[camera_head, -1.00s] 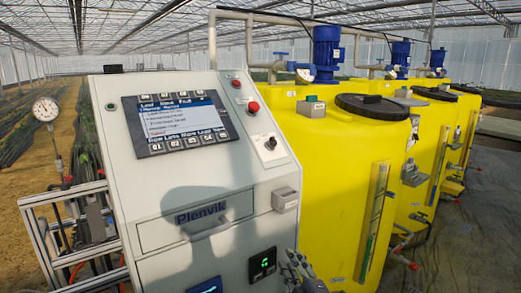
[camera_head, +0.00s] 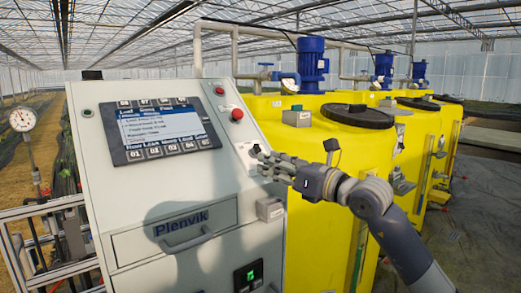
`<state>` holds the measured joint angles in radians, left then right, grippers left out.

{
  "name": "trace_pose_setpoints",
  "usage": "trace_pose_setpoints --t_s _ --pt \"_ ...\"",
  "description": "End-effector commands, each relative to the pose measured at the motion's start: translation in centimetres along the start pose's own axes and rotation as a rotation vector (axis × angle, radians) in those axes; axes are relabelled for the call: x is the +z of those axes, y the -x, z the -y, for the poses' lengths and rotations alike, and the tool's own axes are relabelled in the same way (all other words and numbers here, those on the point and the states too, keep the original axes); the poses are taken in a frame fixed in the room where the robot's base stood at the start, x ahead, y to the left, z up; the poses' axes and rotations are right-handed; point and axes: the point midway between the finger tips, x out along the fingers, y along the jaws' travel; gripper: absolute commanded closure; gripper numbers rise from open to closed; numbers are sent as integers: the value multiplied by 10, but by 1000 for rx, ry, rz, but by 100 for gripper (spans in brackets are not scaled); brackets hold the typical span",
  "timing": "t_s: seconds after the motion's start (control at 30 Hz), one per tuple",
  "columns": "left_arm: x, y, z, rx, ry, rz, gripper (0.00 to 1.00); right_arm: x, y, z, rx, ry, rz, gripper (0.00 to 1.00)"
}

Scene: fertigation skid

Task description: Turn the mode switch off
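The mode switch is a small dark knob on a white plate (camera_head: 243,153) on the sloped face of the grey control cabinet (camera_head: 215,172), below the red buttons. My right gripper (camera_head: 262,163) reaches in from the lower right, with its fingertips at the plate. The fingers cover part of the plate and knob, so I cannot tell whether they touch the knob or which way it points. I cannot make out whether the fingers are open or shut. My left gripper is not in view.
A screen (camera_head: 160,128) and a red button (camera_head: 237,114) sit near the switch. A grey box (camera_head: 270,209) juts out below the gripper. Yellow tanks (camera_head: 315,235) with blue motors (camera_head: 312,62) stand close on the right. A pressure gauge (camera_head: 22,118) stands at left.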

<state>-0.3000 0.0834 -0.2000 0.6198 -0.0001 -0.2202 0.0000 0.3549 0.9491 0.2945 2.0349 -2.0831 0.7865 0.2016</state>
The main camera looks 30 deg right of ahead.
Motion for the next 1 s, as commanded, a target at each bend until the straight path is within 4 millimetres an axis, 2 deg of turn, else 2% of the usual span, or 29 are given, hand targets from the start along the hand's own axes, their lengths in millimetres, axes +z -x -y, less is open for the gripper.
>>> trace_pose_setpoints --t_s 0.03,0.13,0.33,0.47,0.8,1.0 --pt "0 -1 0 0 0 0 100 8 4 13 -51 45 -13 72" --pt "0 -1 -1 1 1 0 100 16 10 31 -119 93 -35 72" --pt "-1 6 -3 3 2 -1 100 20 3 39 -145 106 -45 72" --pt "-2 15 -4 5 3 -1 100 22 -15 40 -143 105 -44 72" --pt "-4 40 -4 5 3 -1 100 19 -74 49 -142 104 -43 72" --pt "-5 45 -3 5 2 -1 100 15 -91 52 -142 106 -44 72"
